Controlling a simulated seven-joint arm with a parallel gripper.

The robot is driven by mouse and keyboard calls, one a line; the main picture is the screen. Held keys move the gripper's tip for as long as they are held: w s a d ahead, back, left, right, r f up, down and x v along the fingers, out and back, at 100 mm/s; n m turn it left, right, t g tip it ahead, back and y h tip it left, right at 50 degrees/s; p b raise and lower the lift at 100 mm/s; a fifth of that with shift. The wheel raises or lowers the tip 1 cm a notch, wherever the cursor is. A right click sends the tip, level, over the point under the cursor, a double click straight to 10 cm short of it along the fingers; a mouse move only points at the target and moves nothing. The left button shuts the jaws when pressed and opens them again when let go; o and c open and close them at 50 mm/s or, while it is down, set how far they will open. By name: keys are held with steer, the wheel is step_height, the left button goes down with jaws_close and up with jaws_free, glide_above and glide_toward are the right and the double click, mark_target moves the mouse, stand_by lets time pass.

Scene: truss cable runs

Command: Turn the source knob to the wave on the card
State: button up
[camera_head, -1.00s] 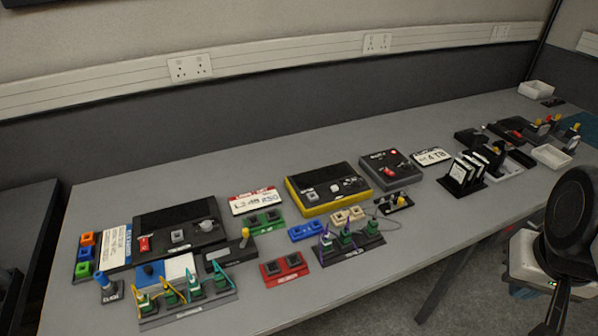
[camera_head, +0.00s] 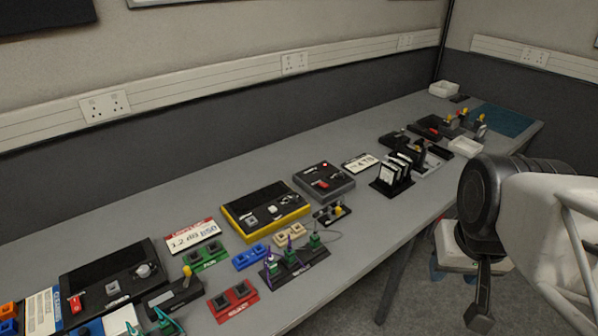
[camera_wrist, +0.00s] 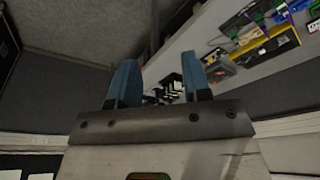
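My gripper (camera_wrist: 160,80) shows in the wrist view with two blue fingers apart and nothing between them. It is away from the bench devices. A large black device (camera_head: 107,281) at the left has a pale round knob (camera_head: 144,270) and a red switch. I cannot tell which knob is the source knob. A red-topped white card (camera_head: 193,236) and a "4 TB" card (camera_head: 361,163) lie nearby; no wave is legible.
Green (camera_head: 205,257), blue (camera_head: 251,257) and red (camera_head: 233,300) socket blocks crowd the bench front. A black rack (camera_head: 393,176) holds upright pieces. The grey bench top (camera_head: 150,216) is clear along the back.

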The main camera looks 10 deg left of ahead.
steer(key=shift+o, duration=0.7)
steer(key=shift+w, duration=0.2)
steer(key=w+a+m+g, duration=0.1)
steer(key=w+a+m, duration=0.2)
steer(key=w, duration=1.3)
steer(key=w+a+m, duration=0.3)
steer(key=w, duration=1.4)
steer(key=w+a+f+m, duration=0.1)
steer(key=w+a+f, duration=0.2)
steer(key=w+f, duration=0.3)
steer(key=w+a+f+m+g, duration=0.1)
steer(key=w+a+f+m, duration=0.1)
steer(key=w+f, duration=0.4)
steer(key=w+a+f+m, duration=0.2)
steer(key=w+a+f, duration=0.3)
steer(key=w, duration=0.9)
steer(key=shift+w+f+g, duration=0.3)
steer(key=shift+f, duration=0.35)
steer(key=shift+w+a+f, duration=0.15)
steer(key=shift+w+f, duration=0.2)
steer(key=shift+f, duration=0.05)
